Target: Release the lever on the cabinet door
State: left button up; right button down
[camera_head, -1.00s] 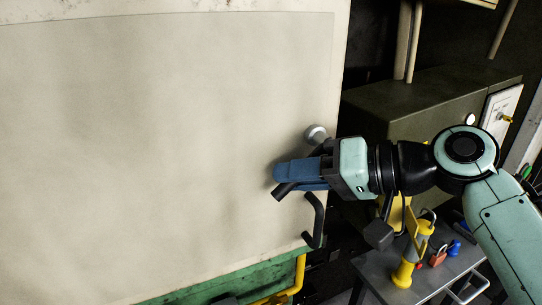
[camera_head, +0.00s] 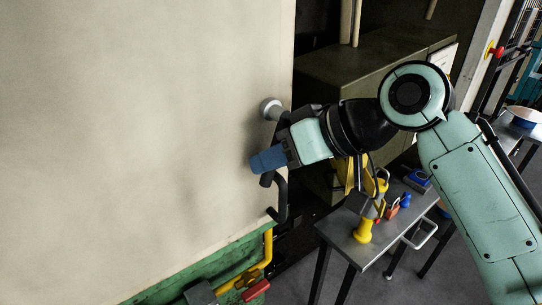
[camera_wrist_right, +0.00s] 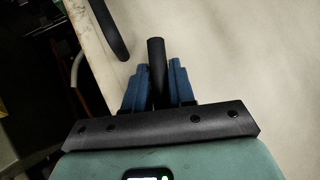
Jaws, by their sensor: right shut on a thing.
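The pale cabinet door (camera_head: 150,130) fills the left and middle of the head view. A round grey knob (camera_head: 271,108) sits near its right edge, above my right gripper (camera_head: 264,162). The gripper's blue fingers are shut on a dark lever. In the right wrist view the lever (camera_wrist_right: 156,68) is a black rod between the two fingers (camera_wrist_right: 158,88). In the head view only its dark end (camera_head: 266,180) shows, just below the fingers. A black bent handle (camera_head: 282,197) is on the door below the gripper. My left gripper is not in view.
A grey table (camera_head: 345,228) at the lower right holds a yellow tool (camera_head: 363,231) and padlocks. A dark green box (camera_head: 370,75) stands behind my right arm. Yellow piping (camera_head: 256,268) and a red valve handle (camera_head: 256,291) are below the door.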

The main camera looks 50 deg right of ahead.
dwell(0.3)
jog(key=c, duration=1.1)
grip_release()
jog(key=shift+o, duration=0.2)
pick_arm(q)
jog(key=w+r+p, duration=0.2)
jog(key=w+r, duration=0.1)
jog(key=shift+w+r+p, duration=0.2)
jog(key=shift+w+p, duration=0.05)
jog(key=shift+p, duration=0.05)
pick_arm(e)
jog(key=v, duration=1.3)
jog(key=shift+s, duration=0.1)
jog(key=shift+r, duration=0.1)
